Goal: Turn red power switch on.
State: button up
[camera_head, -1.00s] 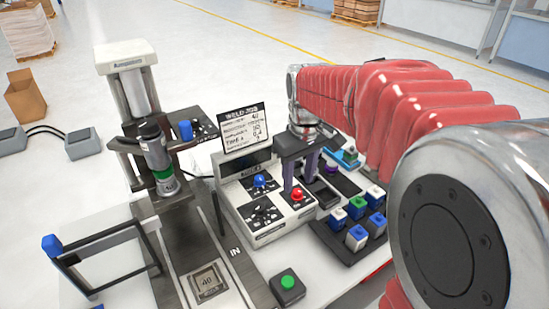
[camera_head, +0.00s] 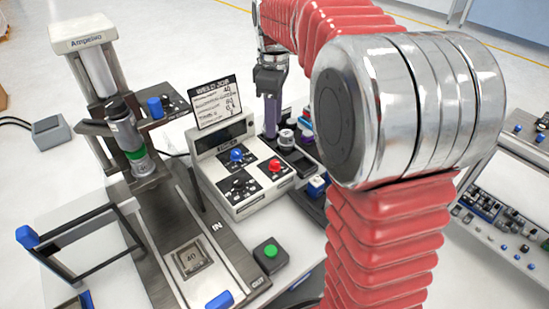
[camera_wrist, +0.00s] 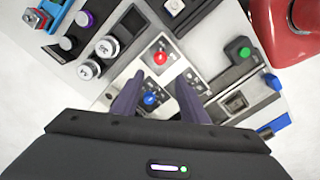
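The red switch (camera_head: 275,166) is a round red knob on a black square plate, on the front right part of a white control box (camera_head: 247,200). In the wrist view the red knob (camera_wrist: 160,58) lies just beyond my fingertips, in line with the gap between them. Its turned position cannot be read. My gripper (camera_head: 270,134) points down behind the red knob in the head view, seen edge-on. In the wrist view my gripper (camera_wrist: 160,79) is open, with two dark purple fingers apart and nothing held. A blue knob (camera_wrist: 150,98) shows between the fingers.
A "WELD JOB" sign (camera_head: 216,103) stands on the box. A green button (camera_head: 270,251) sits at the front right. A press-like machine (camera_head: 128,140) stands left. Grey round knobs (camera_wrist: 89,69) on dark modules lie beside the box.

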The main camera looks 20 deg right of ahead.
aim_at(274, 162)
notch_tip(274, 162, down, 14)
jog(key=shift+r, duration=0.1)
dwell(0.8)
jog(key=shift+c, duration=0.2)
grip_shut()
